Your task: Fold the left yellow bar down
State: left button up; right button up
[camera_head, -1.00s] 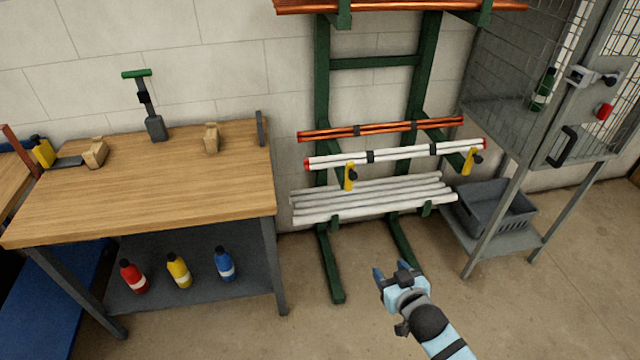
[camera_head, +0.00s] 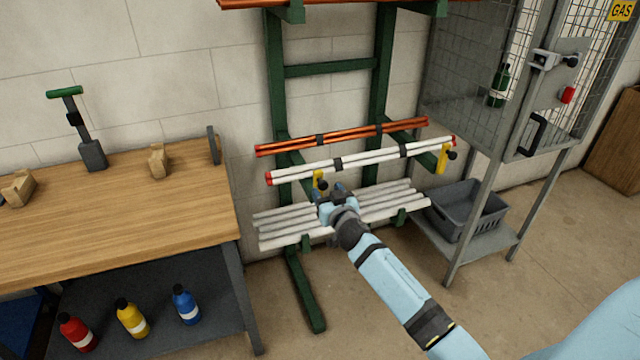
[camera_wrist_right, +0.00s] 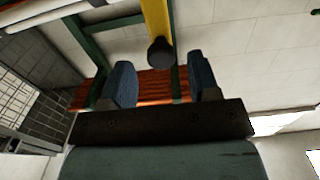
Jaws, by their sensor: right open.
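The left yellow bar (camera_head: 317,179) stands upright at the left end of the white pipes on the green rack, its lower part hidden behind my gripper. My right gripper (camera_head: 332,191) is open just in front of its lower end. In the right wrist view the yellow bar (camera_wrist_right: 157,16) ends in a black knob (camera_wrist_right: 161,52), which lies between the lines of the two open fingers (camera_wrist_right: 161,83), apart from both. The right yellow bar (camera_head: 443,159) also stands upright, near the pipes' right end. My left gripper is not in view.
White pipes (camera_head: 370,157) with red caps lie behind the yellow bars. Copper pipes (camera_head: 350,134) lie above and bare white pipes (camera_head: 280,234) below. A wooden workbench (camera_head: 110,220) stands left. A wire cage (camera_head: 465,70) and a grey crate (camera_head: 465,215) are at right.

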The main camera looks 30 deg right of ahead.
aim_at(324, 187)
jog(key=shift+x, duration=2.6)
